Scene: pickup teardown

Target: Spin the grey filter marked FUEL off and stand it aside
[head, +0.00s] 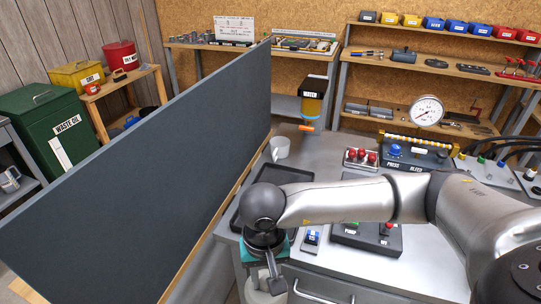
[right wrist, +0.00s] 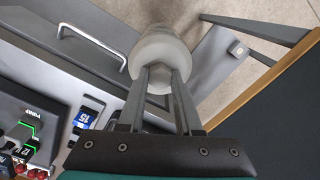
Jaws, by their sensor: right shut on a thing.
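My right gripper (head: 273,282) is low at the front edge of the bench in the head view, pointing down. In the right wrist view its two fingers (right wrist: 162,74) are shut on a pale grey round filter (right wrist: 162,47). The filter also shows in the head view (head: 260,296), partly hidden by the gripper and cut by the bottom edge. It appears to hang in front of the bench's drawer, clear of the bench top. No FUEL marking is readable on it from here. My left gripper is not in view.
A tall dark panel (head: 150,170) stands close on the left. A black tray (head: 243,210) and a white cup (head: 279,147) are on the bench (head: 330,275). Button boxes (head: 366,238) sit right of the gripper. An amber-bowled unit (head: 312,105) hangs behind. A drawer handle (right wrist: 92,38) juts out nearby.

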